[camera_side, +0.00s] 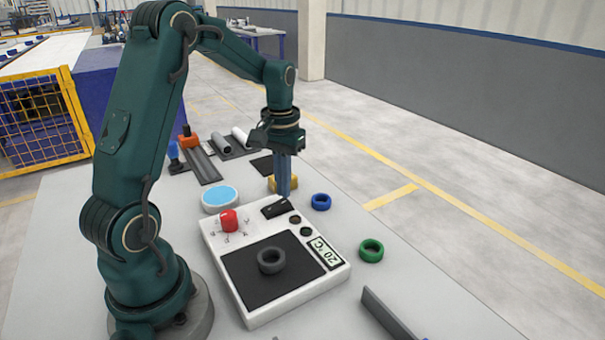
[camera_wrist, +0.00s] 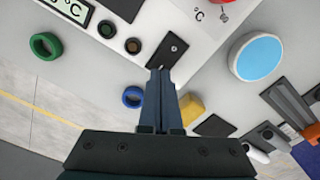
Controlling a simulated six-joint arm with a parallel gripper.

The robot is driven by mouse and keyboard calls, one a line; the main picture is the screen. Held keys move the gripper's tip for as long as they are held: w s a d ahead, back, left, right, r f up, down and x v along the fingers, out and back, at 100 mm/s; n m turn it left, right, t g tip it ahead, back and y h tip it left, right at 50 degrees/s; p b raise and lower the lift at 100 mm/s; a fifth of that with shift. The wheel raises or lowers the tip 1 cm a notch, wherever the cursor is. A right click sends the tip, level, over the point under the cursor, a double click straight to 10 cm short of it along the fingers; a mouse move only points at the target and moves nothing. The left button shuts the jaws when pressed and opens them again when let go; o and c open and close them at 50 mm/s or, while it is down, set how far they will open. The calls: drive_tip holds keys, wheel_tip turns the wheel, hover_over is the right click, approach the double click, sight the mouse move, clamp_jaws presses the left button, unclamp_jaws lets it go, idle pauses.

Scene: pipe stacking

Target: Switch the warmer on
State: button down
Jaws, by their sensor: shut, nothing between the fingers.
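The warmer (camera_side: 215,237) is a white box on the table with a black plate (camera_side: 240,268), a red knob (camera_side: 229,221) and a display (camera_side: 325,253) reading 20 °C. Its black switch panel (camera_side: 272,210) is at the far edge; it also shows in the wrist view (camera_wrist: 174,46). Two small dark round lights (camera_side: 300,225) sit beside it. My gripper (camera_side: 284,194) is shut and empty, pointing down at the switch panel. In the wrist view the fingertips (camera_wrist: 160,71) overlap the panel's near end; I cannot tell whether they touch it.
A dark grey ring (camera_side: 271,261) lies on the black plate. A blue ring (camera_side: 321,202) and a green ring (camera_side: 371,250) lie right of the warmer. A yellow piece (camera_side: 290,184) is behind my gripper. A light-blue-topped disc (camera_side: 220,197) is at the left. A dark bar (camera_side: 385,315) is at front right.

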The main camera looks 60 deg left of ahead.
sight(284, 202)
drive_tip(key=shift+f, duration=0.95)
idle(0.4)
drive_tip(key=shift+r, duration=3.55)
